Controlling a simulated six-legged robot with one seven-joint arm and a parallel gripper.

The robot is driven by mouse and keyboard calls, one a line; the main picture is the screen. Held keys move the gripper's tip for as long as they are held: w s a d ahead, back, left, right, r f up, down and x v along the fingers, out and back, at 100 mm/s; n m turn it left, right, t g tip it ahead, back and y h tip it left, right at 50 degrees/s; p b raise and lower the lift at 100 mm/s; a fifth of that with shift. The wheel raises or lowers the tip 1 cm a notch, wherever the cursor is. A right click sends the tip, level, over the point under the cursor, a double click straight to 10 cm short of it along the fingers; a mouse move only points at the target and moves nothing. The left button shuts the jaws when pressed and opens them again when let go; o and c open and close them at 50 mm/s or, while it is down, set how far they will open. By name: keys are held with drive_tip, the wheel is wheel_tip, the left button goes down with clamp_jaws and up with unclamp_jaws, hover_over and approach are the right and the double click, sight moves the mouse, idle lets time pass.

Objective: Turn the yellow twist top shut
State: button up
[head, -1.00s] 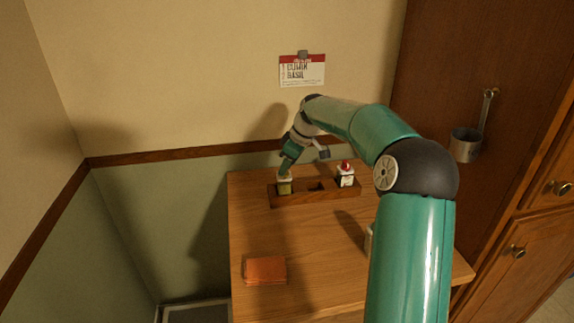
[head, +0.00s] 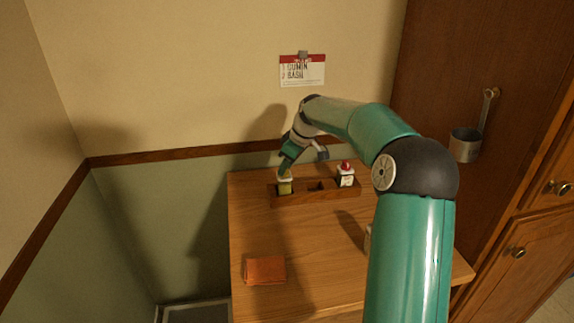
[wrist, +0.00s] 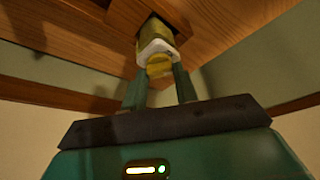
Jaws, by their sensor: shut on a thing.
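The yellow twist top (wrist: 159,67) shows in the wrist view on the white shoulder (wrist: 155,47) of a small jar with a yellow-green body (wrist: 154,28). In the head view this jar (head: 285,187) stands upright in the left slot of the wooden rack (head: 318,198), and its top is mostly hidden by my gripper. My gripper (head: 286,171) comes down on the jar from above. Its two green fingers (wrist: 160,74) sit on either side of the yellow top and are shut on it. How far the top is turned cannot be told.
A second jar with a red top (head: 346,174) stands at the rack's right end; the middle slot looks empty. An orange cloth (head: 265,270) lies at the table's front left. A pale object (head: 368,239) is partly hidden behind my arm. A card (head: 302,71) hangs on the wall.

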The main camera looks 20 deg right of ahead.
drive_tip(key=shift+m, duration=0.4)
idle(0.6)
idle(0.9)
drive_tip(key=o, duration=1)
